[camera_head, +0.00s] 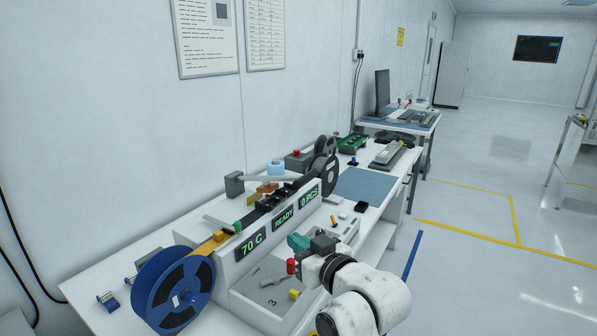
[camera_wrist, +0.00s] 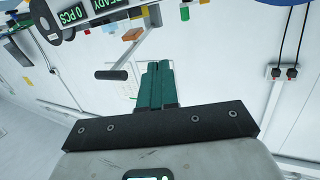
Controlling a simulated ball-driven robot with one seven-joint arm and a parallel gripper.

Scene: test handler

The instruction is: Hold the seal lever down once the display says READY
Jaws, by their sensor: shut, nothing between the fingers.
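The sealing machine (camera_head: 262,247) stands on the white bench, its front displays reading 70 C, READY (camera_head: 283,219) and 0 PCS. The READY display (camera_wrist: 112,3) is partly cut off in the wrist view. A lever with a grey arm and dark handle (camera_wrist: 110,75) shows in the wrist view, left of my fingers and apart from them. I cannot tell for sure which bar in the head view is this lever. My gripper (camera_head: 297,242) is in front of the machine, its teal fingers (camera_wrist: 158,66) shut and empty.
A blue reel (camera_head: 173,291) is at the machine's left end, a dark reel (camera_head: 325,168) at its far end. A red-topped item (camera_head: 291,266) is close below my gripper. A blue mat (camera_head: 358,186) lies farther along the bench.

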